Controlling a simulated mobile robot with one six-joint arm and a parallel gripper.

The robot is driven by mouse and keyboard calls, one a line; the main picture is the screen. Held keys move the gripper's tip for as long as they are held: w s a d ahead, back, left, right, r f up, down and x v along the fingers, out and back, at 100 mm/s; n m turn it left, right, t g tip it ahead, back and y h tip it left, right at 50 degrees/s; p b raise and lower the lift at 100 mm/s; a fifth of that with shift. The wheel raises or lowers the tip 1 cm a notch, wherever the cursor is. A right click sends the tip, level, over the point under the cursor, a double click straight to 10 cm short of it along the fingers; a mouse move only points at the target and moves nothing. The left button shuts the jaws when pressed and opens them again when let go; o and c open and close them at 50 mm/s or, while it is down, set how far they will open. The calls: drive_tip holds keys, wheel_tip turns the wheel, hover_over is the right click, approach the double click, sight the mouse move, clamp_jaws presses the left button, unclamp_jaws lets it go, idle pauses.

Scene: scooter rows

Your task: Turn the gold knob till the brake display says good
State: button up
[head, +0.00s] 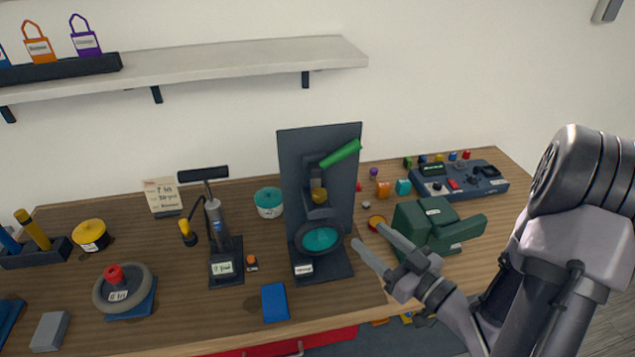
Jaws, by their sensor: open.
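The gold knob (319,195) sits on a dark upright stand (290,165), below a green lever (341,153) and above a dark wheel with a teal hub (320,238). A small pale label or display (303,269) is on the stand's base; its text is too small to read. I cannot tell which panel is the brake display. My gripper (368,236) is open and empty, its two fingers pointing up and left. It is right of the wheel and lower right of the knob, apart from the knob.
A green vise (430,225) stands close right of my gripper. A control box (460,180) with a small screen is at the back right. A pump (216,230) stands left of the stand, and a blue block (275,302) lies in front. A shelf (220,66) hangs above.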

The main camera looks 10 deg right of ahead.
sight(324, 197)
drive_tip(key=b+x, duration=0.7)
drive_tip(key=x, duration=1)
drive_tip(key=shift+w+a+f, duration=0.1)
drive_tip(key=shift+w+a, duration=0.05)
drive_tip(key=shift+w, duration=0.05)
